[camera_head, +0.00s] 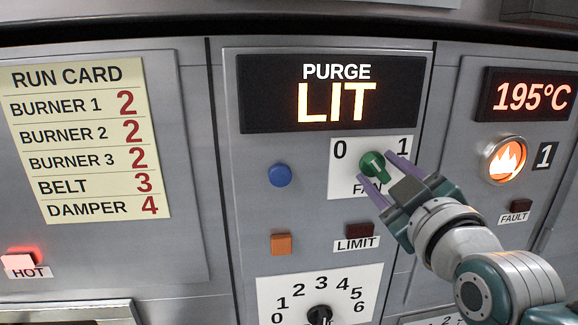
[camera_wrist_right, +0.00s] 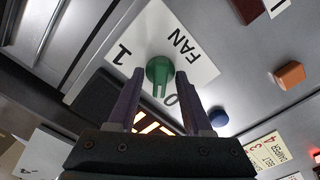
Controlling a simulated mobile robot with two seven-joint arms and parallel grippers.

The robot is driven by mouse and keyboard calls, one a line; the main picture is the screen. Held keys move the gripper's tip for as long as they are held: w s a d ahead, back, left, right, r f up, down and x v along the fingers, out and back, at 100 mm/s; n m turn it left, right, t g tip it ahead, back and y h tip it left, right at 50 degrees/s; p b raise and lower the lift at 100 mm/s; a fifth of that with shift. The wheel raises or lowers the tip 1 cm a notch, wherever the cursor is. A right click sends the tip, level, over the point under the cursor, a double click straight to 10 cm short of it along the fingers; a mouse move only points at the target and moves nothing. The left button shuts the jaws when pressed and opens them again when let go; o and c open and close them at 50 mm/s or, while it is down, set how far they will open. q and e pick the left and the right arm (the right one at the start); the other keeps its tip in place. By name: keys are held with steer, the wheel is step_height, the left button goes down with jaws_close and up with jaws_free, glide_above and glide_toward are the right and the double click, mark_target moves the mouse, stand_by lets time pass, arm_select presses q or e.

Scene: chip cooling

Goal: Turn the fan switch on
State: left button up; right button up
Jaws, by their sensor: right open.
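The fan switch is a green knob (camera_head: 374,162) on a white plate (camera_head: 345,150) marked 0 at left, 1 at right and FAN below. It also shows in the right wrist view (camera_wrist_right: 159,69). My left gripper is not in view.
The PURGE display (camera_head: 333,95) above reads LIT. A blue button (camera_head: 280,175) and an orange square button (camera_head: 281,244) sit left of the plate. A LIMIT lamp (camera_head: 360,230) and a numbered dial (camera_head: 319,315) are below. A lit flame lamp (camera_head: 505,159) is at right.

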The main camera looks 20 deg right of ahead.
jaws_close()
stand_by(0.8)
steer(key=m, duration=0.3)
steer(key=shift+p, duration=0.4)
steer(key=m, duration=0.4)
steer(key=shift+p, duration=0.4)
steer(key=m, duration=0.4)
steer(key=shift+m, duration=0.4)
steer(key=shift+m+p, duration=0.3)
steer(key=shift+m, duration=1.7)
